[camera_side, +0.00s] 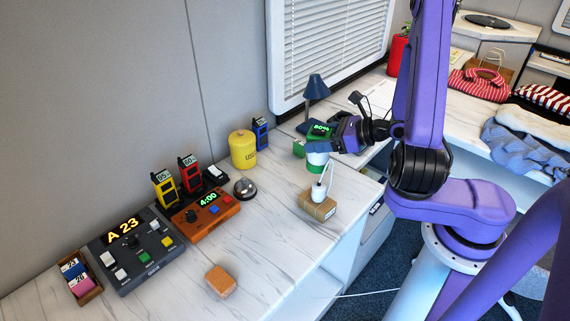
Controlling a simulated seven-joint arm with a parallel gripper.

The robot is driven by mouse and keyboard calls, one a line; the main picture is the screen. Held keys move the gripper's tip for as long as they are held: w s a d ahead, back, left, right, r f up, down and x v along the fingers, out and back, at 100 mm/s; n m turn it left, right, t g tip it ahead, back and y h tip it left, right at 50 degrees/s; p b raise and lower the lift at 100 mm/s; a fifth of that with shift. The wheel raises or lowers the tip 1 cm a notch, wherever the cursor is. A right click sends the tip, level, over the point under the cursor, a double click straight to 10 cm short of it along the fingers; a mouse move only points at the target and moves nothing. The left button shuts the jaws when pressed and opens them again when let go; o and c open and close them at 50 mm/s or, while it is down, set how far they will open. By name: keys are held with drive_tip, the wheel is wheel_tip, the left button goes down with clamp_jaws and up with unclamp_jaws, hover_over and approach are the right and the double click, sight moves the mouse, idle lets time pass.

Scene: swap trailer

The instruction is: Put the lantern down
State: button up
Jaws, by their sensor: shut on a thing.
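The lantern (317,159), green with a pale white lower body, is near the back right of the white marble counter. My gripper (321,147) comes in from the right and is shut on its upper part, partly hiding it. A lit green "80%" readout (320,130) shows just above the fingers. The lantern looks upright. I cannot tell whether its base touches the counter.
A white plug-like piece (318,192) with a cable stands on a small cardboard box (317,206) in front of the lantern. A dark blue desk lamp (316,88) stands behind. A yellow canister (243,150) and a bell (245,187) are to the left.

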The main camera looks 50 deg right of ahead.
drive_tip(key=w+d+f, duration=0.1)
drive_tip(key=w+f, duration=1.1)
drive_tip(key=w, duration=0.1)
drive_tip(key=shift+d+f, duration=0.25)
drive_tip(key=shift+f, duration=0.1)
drive_tip(key=shift+f, duration=0.15)
drive_tip(key=o, duration=1.3)
